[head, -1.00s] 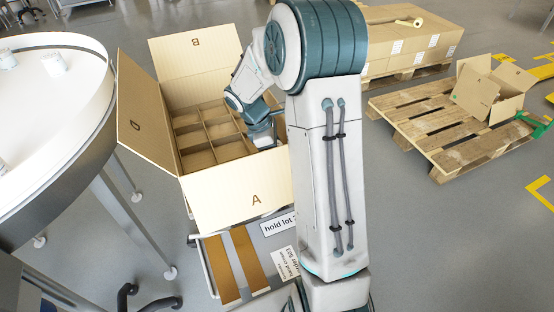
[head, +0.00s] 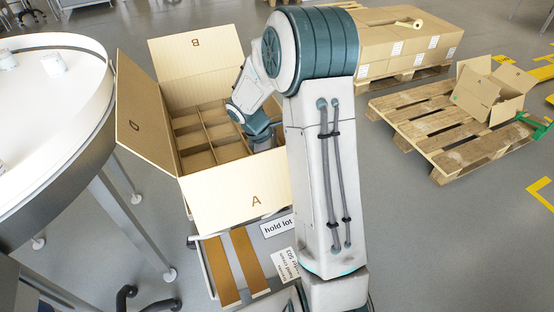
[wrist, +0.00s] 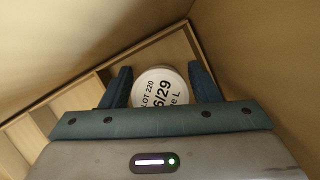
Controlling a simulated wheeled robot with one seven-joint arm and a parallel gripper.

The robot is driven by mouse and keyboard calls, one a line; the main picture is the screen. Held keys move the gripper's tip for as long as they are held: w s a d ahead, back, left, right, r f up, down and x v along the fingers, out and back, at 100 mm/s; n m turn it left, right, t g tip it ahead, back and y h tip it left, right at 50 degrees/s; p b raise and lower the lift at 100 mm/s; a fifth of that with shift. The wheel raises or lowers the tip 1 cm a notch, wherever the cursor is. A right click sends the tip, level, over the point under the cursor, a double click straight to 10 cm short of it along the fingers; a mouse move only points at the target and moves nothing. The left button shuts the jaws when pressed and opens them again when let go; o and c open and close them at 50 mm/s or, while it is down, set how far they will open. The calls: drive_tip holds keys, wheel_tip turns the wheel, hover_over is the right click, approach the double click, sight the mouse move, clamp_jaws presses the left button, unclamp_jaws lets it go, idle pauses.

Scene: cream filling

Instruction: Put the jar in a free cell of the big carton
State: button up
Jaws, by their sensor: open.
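The big carton (head: 232,192) stands open in the head view, with flaps lettered A, B and D spread and a grid of dividers inside. The cells that I can see in its left part look empty. My arm reaches into its right part, and the fingers are hidden there. In the wrist view my gripper (wrist: 159,70) is open, with one finger on each side of the jar (wrist: 161,95). The jar shows a round white lid with dark print. It sits at a cell in the carton's corner, close to the walls. Its lower part and its depth are hidden.
A round table (head: 75,125) with white jars (head: 54,64) stands at the left, near flap D. A label reading "hold lot" (head: 278,227) is in front of the carton. A wooden pallet (head: 425,135) with a small open box (head: 488,95) lies at the right.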

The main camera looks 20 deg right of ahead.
drive_tip(key=p+v, duration=0.1)
drive_tip(key=v, duration=1.1)
drive_tip(key=shift+p, duration=0.35)
